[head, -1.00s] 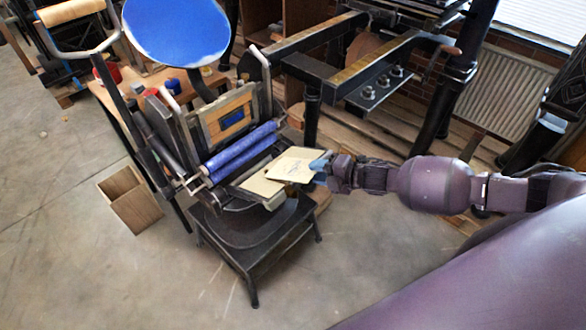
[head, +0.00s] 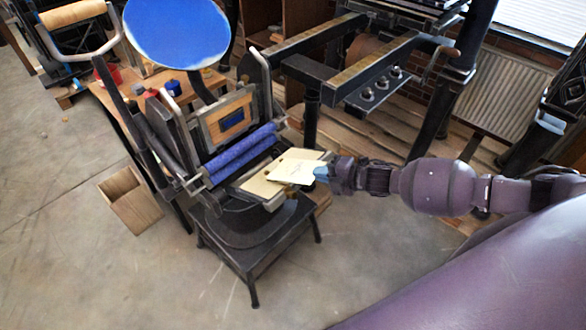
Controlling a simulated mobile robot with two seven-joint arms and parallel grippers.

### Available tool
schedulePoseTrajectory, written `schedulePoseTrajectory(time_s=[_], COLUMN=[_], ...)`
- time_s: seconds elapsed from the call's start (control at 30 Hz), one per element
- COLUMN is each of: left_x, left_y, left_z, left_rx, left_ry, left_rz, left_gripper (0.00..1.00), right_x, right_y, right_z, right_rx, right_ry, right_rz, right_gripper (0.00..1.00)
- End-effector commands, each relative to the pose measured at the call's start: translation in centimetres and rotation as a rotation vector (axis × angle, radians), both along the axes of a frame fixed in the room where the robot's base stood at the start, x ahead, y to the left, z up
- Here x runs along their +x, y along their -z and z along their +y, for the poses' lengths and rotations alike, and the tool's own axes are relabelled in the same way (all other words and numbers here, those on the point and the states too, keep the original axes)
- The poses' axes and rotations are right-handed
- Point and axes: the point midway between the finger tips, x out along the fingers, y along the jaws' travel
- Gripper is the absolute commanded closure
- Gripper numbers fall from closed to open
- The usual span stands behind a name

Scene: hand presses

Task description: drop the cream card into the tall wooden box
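The cream card (head: 296,171) is at the front of the hand press, over the press's pale bed board (head: 262,186). My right gripper (head: 322,172) is at the card's right edge, with its light blue fingertips on that edge. It looks shut on the card. I cannot tell whether the card touches the board. The tall wooden box (head: 130,202), open at the top, stands on the floor left of the press. My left gripper is not in view.
The hand press has blue rollers (head: 241,154) and a round blue ink disc (head: 176,33). Its black stand (head: 262,262) and dark side lever lie between the card and the box. A larger black press (head: 375,80) stands behind. The floor in front is clear.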

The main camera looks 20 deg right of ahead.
Motion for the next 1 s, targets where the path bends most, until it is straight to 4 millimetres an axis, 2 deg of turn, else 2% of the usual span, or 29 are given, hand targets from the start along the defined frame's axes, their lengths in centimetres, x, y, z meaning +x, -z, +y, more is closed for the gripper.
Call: schedulePoseTrajectory(time_s=[0.67, 1.0], left_x=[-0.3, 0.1], left_y=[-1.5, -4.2], left_z=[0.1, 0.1], left_rx=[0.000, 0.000], left_ry=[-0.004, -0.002], left_rz=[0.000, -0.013], left_gripper=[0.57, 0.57], right_x=[-1.7, -2.8], right_y=[-1.0, -3.2], right_z=[-1.3, -2.1], right_rx=[0.001, 0.000], right_ry=[0.000, 0.000], right_rz=[0.001, 0.000], right_gripper=[1.00, 1.00])
